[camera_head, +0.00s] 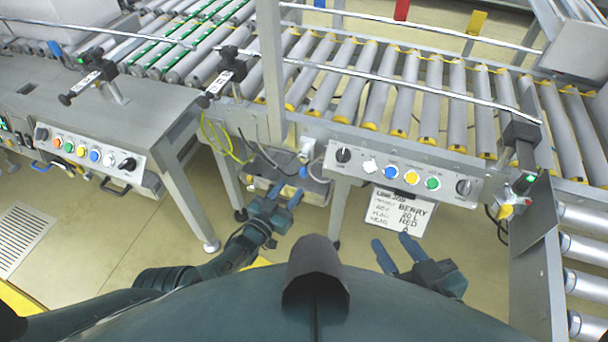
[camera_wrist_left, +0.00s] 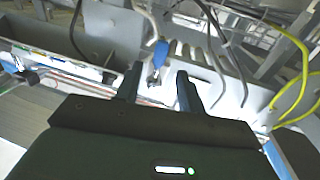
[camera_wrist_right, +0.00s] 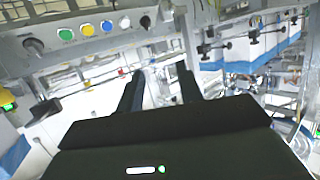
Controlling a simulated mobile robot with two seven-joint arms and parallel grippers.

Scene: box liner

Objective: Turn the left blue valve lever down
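A small blue valve lever (camera_head: 303,171) is on the pipework under the conveyor, below the white fitting and left of the button panel. The left wrist view shows the blue lever (camera_wrist_left: 160,53) just beyond the fingertips, lined up with the gap between them. My left gripper (camera_head: 286,194) is open and empty, just below and left of the lever. It appears apart from the lever; exact depth is hard to tell. My right gripper (camera_head: 392,241) is open and empty below the paper sign. No second blue valve lever is clearly seen.
A button panel (camera_head: 405,178) with knobs and coloured buttons is right of the lever. A white paper sign (camera_head: 400,212) hangs below it. Yellow and dark cables (camera_wrist_left: 292,95) hang right of the lever in the left wrist view. Table legs (camera_head: 190,205) stand left; floor between is clear.

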